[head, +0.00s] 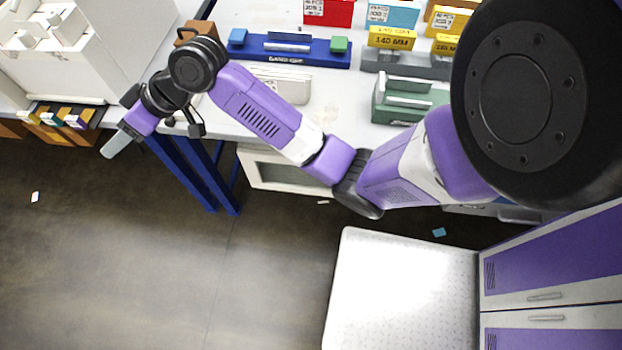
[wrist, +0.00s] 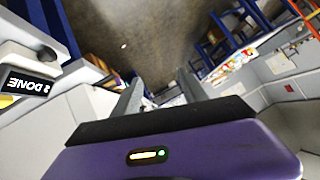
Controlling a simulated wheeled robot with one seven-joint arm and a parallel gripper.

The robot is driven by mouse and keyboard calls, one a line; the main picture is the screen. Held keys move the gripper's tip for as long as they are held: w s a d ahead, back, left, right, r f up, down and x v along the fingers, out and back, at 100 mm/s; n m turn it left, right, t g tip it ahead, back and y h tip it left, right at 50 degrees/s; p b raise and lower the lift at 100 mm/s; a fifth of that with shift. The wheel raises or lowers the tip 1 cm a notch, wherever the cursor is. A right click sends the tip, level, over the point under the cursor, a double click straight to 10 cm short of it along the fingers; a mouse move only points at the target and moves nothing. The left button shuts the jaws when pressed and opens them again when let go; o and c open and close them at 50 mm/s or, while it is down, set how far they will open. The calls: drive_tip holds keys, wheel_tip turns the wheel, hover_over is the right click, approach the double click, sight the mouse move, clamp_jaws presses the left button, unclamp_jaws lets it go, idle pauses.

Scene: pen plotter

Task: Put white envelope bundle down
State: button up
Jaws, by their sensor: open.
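My gripper (head: 116,146) is at the left end of my outstretched arm, beyond the table's front edge and over the floor in the head view. In the wrist view its two grey fingers (wrist: 160,95) stand apart, with no bundle clearly held between them. Small pale shapes show between and beyond the fingers, too small to make out. White block-like pieces (head: 65,25) lie in a white open box at the top left of the head view. I cannot tell whether one of them is the white envelope bundle.
The white box (head: 120,55) stands left of the gripper's wrist. A DONE label (wrist: 28,82) shows at the left of the wrist view. Small brown boxes (head: 58,115) sit below it. A blue rack (head: 290,52) and a green holder (head: 405,98) stand on the table. The floor (head: 150,260) is mostly clear.

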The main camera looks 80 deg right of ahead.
drive_tip(key=s+a+f+m+t, duration=0.2)
drive_tip(key=s+a+m+t, duration=0.15)
drive_tip(key=a, duration=0.75)
drive_tip(key=s+a+f+m+h, duration=0.1)
drive_tip(key=s+f+h, duration=0.1)
drive_tip(key=s, duration=0.4)
drive_tip(key=s+a+f+m+h, duration=0.1)
drive_tip(key=s+a+f, duration=0.15)
drive_tip(key=s, duration=0.35)
drive_tip(key=s+d+r+n, duration=0.2)
drive_tip(key=s+d+r, duration=0.1)
drive_tip(key=s, duration=0.9)
drive_tip(key=s+d+r+n+h, duration=0.1)
drive_tip(key=s+d+r+n, duration=0.2)
drive_tip(key=s, duration=0.9)
drive_tip(key=shift+t, duration=0.45)
drive_tip(key=shift+s+d+f, duration=0.1)
